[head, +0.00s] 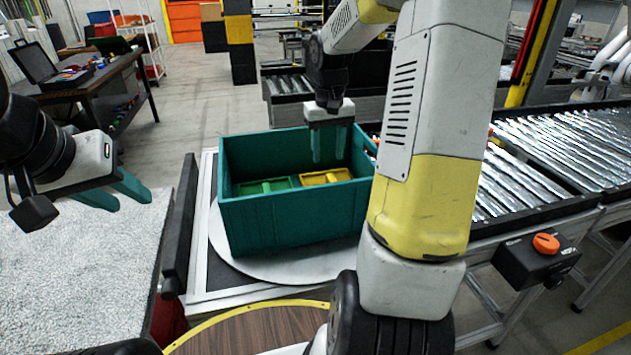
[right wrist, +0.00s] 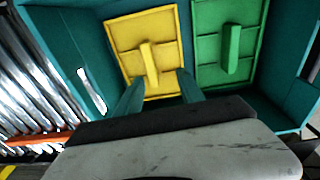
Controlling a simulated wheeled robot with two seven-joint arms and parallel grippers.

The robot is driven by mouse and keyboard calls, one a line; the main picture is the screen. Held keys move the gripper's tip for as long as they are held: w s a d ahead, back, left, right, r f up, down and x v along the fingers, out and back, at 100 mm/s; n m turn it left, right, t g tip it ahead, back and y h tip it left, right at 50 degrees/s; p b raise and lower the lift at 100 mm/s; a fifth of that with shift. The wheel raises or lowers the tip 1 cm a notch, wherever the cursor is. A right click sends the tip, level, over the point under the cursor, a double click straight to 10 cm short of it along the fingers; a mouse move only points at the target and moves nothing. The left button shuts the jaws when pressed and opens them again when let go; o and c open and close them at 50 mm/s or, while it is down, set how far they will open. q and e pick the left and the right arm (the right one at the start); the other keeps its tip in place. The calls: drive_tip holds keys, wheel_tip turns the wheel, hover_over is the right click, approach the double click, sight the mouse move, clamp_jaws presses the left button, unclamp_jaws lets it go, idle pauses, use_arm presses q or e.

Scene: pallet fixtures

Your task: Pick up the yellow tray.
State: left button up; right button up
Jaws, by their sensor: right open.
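The yellow tray (head: 311,181) lies inside a teal crate (head: 295,222), in its right part; it also shows in the right wrist view (right wrist: 122,31), with a raised bar handle (right wrist: 149,62) in its middle. My right gripper (head: 328,159) points down into the crate above the yellow tray. In the right wrist view its open, empty fingers (right wrist: 160,77) stand either side of the line of the handle, near the tray's lower edge. I cannot tell that they touch it. My left gripper (head: 130,198) is open and empty, left of the crate.
A green tray (head: 265,186) lies beside the yellow one in the crate. The crate walls stand close around both. The crate sits on a round plate (head: 285,266). Roller conveyors (head: 540,150) run at the right, with an orange-knobbed control box (head: 530,262).

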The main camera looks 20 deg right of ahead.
hover_over(333, 180)
drive_tip(key=shift+g, duration=0.4)
drive_tip(key=f, duration=0.4)
drive_tip(key=shift+s+a+f, duration=0.15)
drive_tip(key=shift+s+a, duration=0.05)
drive_tip(key=f, duration=0.8)
drive_tip(key=shift+w+d, duration=0.2)
clamp_jaws()
